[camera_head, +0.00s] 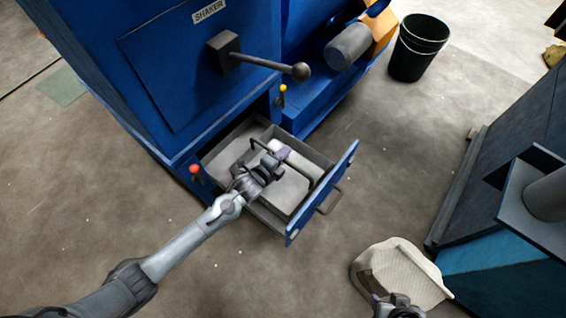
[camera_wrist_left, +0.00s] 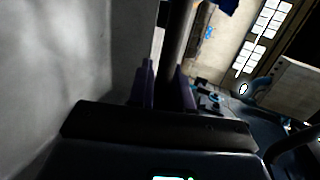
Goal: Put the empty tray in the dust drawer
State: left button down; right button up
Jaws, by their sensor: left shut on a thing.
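The dust drawer (camera_head: 345,164) is pulled out from the blue machine, with its blue front panel at the right. A grey tray (camera_head: 288,190) with dark bar handles sits within the drawer's outline; I cannot tell if it rests on the bottom. Its inside looks bare and light grey. My left gripper (camera_head: 276,153) is over the tray, shut on its dark handle. In the left wrist view, the purple fingers (camera_wrist_left: 166,92) close on the dark bar. The gripper and forearm hide part of the tray. My right gripper (camera_head: 398,308) is only partly in view at the bottom edge.
The blue machine (camera_head: 150,85) has a lever with a ball knob (camera_head: 300,72) above the drawer. A red knob (camera_head: 194,169) and a yellow knob (camera_head: 283,88) flank the opening. A whitish sack (camera_head: 405,272) lies at lower right. A black bucket (camera_head: 418,48) stands behind.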

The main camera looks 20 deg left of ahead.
pick_arm(q)
notch_tip(320, 180, down, 3)
jog(key=shift+f+b, duration=0.1)
jog(key=shift+b, duration=1)
jog(key=shift+w, duration=0.1)
jog(key=c, duration=1.4)
grip_release()
jog(key=shift+f, duration=0.25)
jog(key=o, duration=0.4)
jog(key=shift+c, duration=0.2)
